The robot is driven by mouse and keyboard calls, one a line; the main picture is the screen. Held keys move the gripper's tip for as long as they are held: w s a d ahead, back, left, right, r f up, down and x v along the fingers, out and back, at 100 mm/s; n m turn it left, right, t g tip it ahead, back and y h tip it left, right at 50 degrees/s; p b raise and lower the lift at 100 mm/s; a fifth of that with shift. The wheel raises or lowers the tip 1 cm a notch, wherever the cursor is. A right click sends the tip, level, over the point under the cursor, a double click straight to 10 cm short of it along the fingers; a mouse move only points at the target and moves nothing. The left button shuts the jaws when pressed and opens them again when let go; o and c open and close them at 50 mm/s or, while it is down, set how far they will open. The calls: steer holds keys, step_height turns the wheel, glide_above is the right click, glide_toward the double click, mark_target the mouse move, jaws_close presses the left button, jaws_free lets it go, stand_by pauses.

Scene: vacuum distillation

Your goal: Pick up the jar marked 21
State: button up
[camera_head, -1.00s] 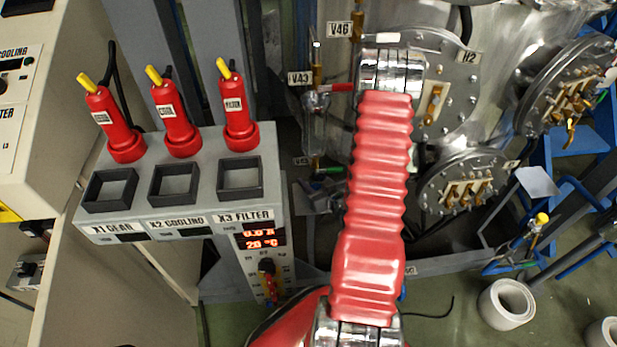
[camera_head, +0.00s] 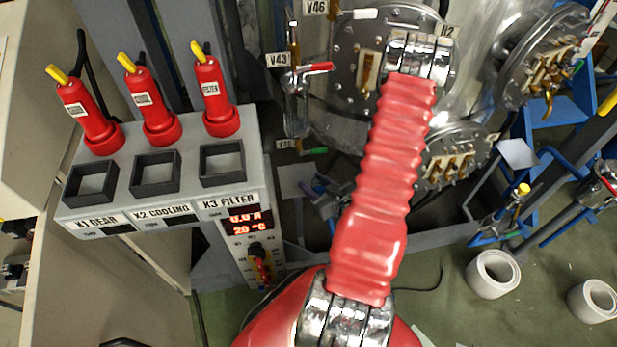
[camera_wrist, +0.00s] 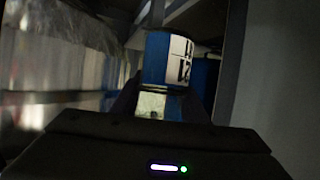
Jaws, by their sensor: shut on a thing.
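In the wrist view, a blue and white jar (camera_wrist: 157,58) stands out just beyond my gripper (camera_wrist: 160,104). Its white label carries large dark marks, turned and partly in shade, so I cannot read the number surely. My gripper's dark fingers are on both sides of the jar's lower, paler part and are shut on it. In the head view only my red-sleeved arm shows; the gripper and the jar are out of sight there.
A grey console (camera_head: 160,185) with several red plugs and square sockets stands at left. Metal flanges (camera_head: 450,155) and valves fill the back. White rings (camera_head: 493,274) lie on the green floor at right. In the wrist view, a grey upright (camera_wrist: 231,65) is close on the right.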

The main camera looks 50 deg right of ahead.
mark_target(320, 193)
steer(key=shift+s+a, duration=0.2)
steer(key=shift+s, duration=0.7)
steer(key=shift+s+a, duration=0.15)
steer(key=shift+s, duration=0.75)
steer(key=shift+s+a, duration=0.2)
steer(key=shift+s, duration=0.7)
steer(key=shift+s, duration=0.1)
